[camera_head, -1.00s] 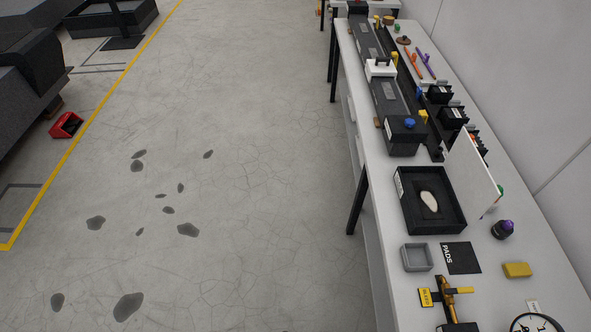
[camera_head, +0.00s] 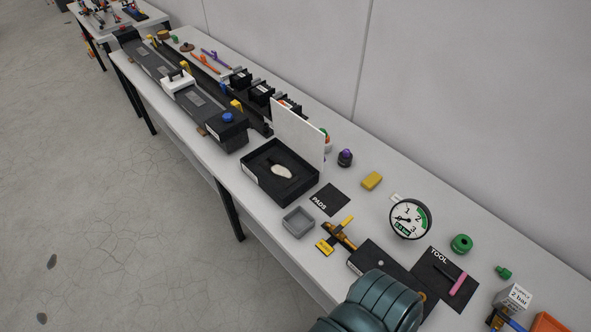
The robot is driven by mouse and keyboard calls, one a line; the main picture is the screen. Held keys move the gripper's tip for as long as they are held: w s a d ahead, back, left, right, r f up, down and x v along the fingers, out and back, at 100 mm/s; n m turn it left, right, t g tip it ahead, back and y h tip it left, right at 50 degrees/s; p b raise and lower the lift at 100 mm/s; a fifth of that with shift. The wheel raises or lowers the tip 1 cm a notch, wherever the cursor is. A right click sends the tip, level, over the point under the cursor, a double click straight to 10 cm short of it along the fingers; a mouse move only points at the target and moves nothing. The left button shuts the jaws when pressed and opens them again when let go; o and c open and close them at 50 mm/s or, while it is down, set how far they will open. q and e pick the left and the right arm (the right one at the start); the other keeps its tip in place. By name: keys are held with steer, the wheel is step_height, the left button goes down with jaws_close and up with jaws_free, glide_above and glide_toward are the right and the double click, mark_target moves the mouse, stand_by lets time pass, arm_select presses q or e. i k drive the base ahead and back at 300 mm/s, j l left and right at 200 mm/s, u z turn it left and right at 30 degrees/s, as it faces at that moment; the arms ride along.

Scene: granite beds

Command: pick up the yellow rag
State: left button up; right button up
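A small yellow block-shaped item (camera_head: 371,180) lies on the white workbench in the head view, right of the middle. It is the only thing there that could be the yellow rag, perhaps folded; its material is too small to tell. No gripper fingers are in view.
The long workbench (camera_head: 440,210) runs from upper left to lower right against a wall. A black box with an upright white lid (camera_head: 297,135), a grey tray (camera_head: 298,222), a PADS mat (camera_head: 329,200) and a TOOL mat (camera_head: 445,280) lie around. Open floor is at left.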

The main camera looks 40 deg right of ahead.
mark_target(371, 182)
steer(key=z, duration=1.45)
